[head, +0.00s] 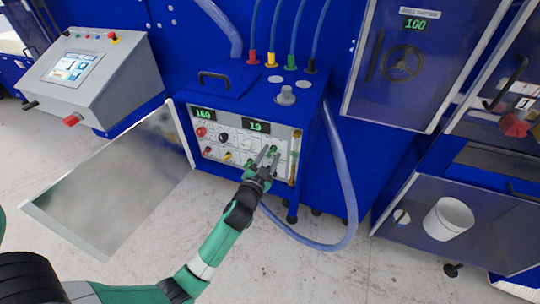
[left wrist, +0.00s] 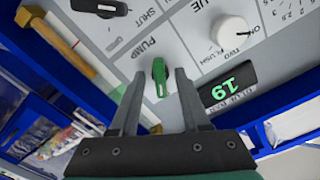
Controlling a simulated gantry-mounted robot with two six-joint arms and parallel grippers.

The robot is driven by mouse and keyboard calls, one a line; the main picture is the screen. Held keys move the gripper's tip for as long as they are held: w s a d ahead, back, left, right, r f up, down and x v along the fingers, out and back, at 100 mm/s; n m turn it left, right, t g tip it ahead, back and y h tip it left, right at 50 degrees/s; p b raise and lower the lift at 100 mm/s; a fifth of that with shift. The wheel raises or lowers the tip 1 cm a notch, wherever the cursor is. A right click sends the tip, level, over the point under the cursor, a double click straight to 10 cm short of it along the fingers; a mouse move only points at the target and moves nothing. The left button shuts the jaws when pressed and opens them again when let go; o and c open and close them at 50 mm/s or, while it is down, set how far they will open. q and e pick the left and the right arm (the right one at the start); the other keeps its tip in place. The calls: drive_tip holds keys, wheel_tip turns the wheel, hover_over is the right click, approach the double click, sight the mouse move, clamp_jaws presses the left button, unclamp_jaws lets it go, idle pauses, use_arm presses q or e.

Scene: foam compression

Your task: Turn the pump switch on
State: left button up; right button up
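The pump switch is a small green knob (left wrist: 159,72) beside the printed word PUMP on the light grey panel (left wrist: 110,38). In the head view the same switch (head: 274,149) sits at the right part of the panel. My left gripper (head: 268,152) is at the panel in front of the switch. In the left wrist view its two fingers (left wrist: 158,78) are apart, with the switch between their tips. I cannot tell whether either finger touches it. My right gripper is not in view.
A white knob (left wrist: 232,34) and a green display (left wrist: 228,92) reading 19 are close by on the panel. A yellow vertical tube (head: 294,158) stands at its right edge. A lowered metal door (head: 118,185) lies to the left. A clear hose (head: 345,180) loops at the right.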

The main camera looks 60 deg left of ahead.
use_arm(q)
drive_tip(key=v, duration=1.1)
drive_tip(key=shift+s+d, duration=0.2)
drive_tip(key=shift+w+d, duration=0.1)
